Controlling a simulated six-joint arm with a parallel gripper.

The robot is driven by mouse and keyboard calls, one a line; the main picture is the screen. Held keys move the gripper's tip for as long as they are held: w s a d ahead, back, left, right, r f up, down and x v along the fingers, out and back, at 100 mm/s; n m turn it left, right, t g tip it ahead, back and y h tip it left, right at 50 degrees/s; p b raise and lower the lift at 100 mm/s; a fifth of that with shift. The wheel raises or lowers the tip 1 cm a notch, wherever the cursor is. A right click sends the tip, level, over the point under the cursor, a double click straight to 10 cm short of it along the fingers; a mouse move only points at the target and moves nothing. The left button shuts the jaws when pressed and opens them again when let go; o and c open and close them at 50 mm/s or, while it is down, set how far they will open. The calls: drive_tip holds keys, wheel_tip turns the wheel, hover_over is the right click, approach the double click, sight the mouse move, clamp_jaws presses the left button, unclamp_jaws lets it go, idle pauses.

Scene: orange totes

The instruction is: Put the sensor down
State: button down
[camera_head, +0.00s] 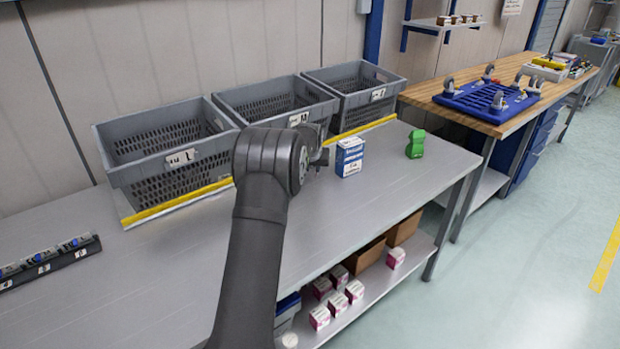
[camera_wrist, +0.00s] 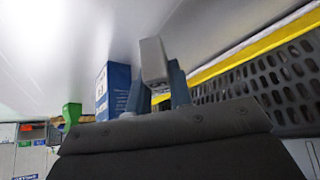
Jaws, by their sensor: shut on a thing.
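The sensor, a small pale grey block (camera_wrist: 152,62), sits between the two fingers of my gripper (camera_wrist: 156,88) in the wrist view. My gripper is shut on it. In the head view my gripper (camera_head: 319,152) is over the grey table, just left of a blue and white box (camera_head: 349,157) and in front of the middle grey crate (camera_head: 262,104). My wrist largely hides the sensor there. I cannot tell whether the sensor touches the table.
A green object (camera_head: 415,144) stands right of the box. Grey crates line the back behind a yellow strip (camera_head: 180,201). A dark rack (camera_head: 48,262) lies at the left. The table's front right (camera_head: 400,185) is clear. Small boxes (camera_head: 337,297) sit on the shelf below.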

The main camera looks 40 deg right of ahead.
drive_tip(key=shift+w+a+f, duration=0.15)
drive_tip(key=shift+w+f, duration=0.25)
drive_tip(key=shift+w, duration=0.25)
drive_tip(key=shift+f, duration=1.95)
drive_tip(key=shift+f, duration=0.15)
drive_tip(key=c, duration=1.3)
unclamp_jaws()
drive_tip(key=shift+s+a+r, duration=0.1)
drive_tip(key=shift+r, duration=0.25)
drive_tip(key=v, duration=1.1)
drive_tip(key=shift+s+r, duration=0.15)
drive_tip(key=shift+r, duration=0.05)
